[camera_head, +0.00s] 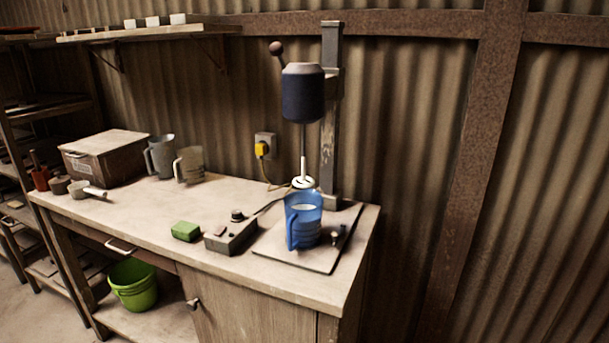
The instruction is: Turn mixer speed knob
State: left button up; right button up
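A mixer stands at the right end of the workbench. Its dark blue motor head (303,93) is on a grey upright post (330,130), with a thin shaft and white stirring disc (303,182) below. A grey control box (231,236) lies on the bench left of the mixer base. A dark round knob (237,215) sits on top of the box; its marking is too small to read. A blue jug (303,220) with pale contents stands on the mixer's base plate (285,249) under the disc. Neither of my grippers shows in this view.
A green block (186,231) lies just left of the control box. A cable runs to a wall socket with a yellow plug (262,149). Two jugs, a brown box (103,157) and small tools stand at the back left. A green bucket (133,285) sits below. The front-left benchtop is clear.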

aim_at(237, 216)
jog(key=z, duration=0.6)
jog(key=k, duration=0.3)
jog(key=u, duration=1.9)
jog(key=i, duration=0.85)
jog(key=z, duration=0.1)
